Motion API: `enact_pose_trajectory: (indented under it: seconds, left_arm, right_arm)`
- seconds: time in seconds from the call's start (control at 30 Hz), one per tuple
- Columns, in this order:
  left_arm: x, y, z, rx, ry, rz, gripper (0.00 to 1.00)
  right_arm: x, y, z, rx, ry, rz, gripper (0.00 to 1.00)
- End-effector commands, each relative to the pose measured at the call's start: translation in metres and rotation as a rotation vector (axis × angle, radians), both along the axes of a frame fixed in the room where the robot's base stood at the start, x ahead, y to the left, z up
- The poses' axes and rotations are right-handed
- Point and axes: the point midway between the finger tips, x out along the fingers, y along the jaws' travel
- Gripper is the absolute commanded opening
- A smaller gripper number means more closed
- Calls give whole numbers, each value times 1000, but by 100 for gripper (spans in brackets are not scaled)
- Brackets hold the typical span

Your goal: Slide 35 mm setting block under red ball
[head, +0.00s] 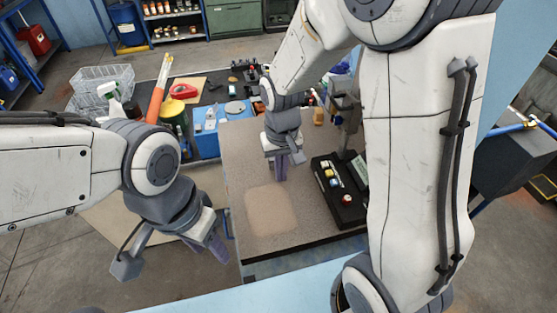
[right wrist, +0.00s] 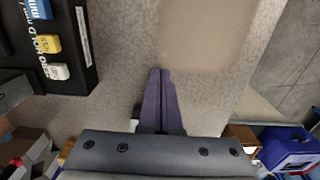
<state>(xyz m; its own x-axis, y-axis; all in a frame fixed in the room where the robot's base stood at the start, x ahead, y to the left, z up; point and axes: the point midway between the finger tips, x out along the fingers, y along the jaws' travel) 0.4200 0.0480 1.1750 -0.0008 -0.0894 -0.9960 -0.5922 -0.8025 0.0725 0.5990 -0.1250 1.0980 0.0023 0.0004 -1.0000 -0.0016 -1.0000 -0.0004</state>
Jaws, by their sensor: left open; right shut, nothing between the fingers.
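A black tray (head: 325,172) on the stone plate (head: 240,160) holds several small blocks. The right wrist view shows a blue block (right wrist: 38,9), a yellow block (right wrist: 47,43) and a white block (right wrist: 59,71) in it. I cannot tell which block is 35 mm. My left gripper (head: 211,247) is open and empty, off the plate's front left side.
A paler square patch (head: 271,210) marks the plate left of the tray. A metal stand (head: 350,112) rises behind the tray, partly hidden by my right arm. Bottles, tools and a wire basket (head: 100,82) crowd the bench behind. The plate's left part is clear.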

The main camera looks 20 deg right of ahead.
Motion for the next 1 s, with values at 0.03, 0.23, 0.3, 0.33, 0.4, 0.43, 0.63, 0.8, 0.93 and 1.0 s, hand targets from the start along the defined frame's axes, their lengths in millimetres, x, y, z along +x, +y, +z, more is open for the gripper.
enact_pose_trajectory:
  seconds: [0.03, 0.23, 0.3, 0.33, 0.4, 0.43, 0.63, 0.8, 0.93, 1.0]
  left_arm:
    - [0, 0, 7, -1, -1, 0, 50]
    - [0, 0, 12, -1, -1, 0, 50]
    - [0, 0, 12, -1, -1, 0, 50]
    - [0, 0, 12, -1, -1, 0, 50]
    - [0, 0, 12, -1, -1, 0, 50]
    - [0, 0, 12, -1, -1, 0, 50]
    - [0, 0, 13, -1, -1, 0, 50]
    - [0, 0, 18, -1, -1, -1, 50]
    - [0, 0, 19, -1, -1, -1, 50]
    - [0, 0, 18, -1, -1, -1, 50]
  right_arm:
    - [6, 0, 3, -1, 4, -1, 0]
    - [21, 0, 1, -1, 3, 1, 0]
    - [22, 0, 1, 0, 2, 1, 0]
    - [22, 0, 1, 0, 2, 1, 0]
    - [23, 0, 0, 0, 2, 1, 0]
    - [23, 0, 0, 0, 2, 1, 0]
    - [25, 0, 1, 0, 2, 0, 0]
    - [46, 0, 2, 0, 3, -1, 0]
    - [53, 0, 1, 0, 2, 0, 0]
    - [53, 0, 1, 0, 2, 0, 0]
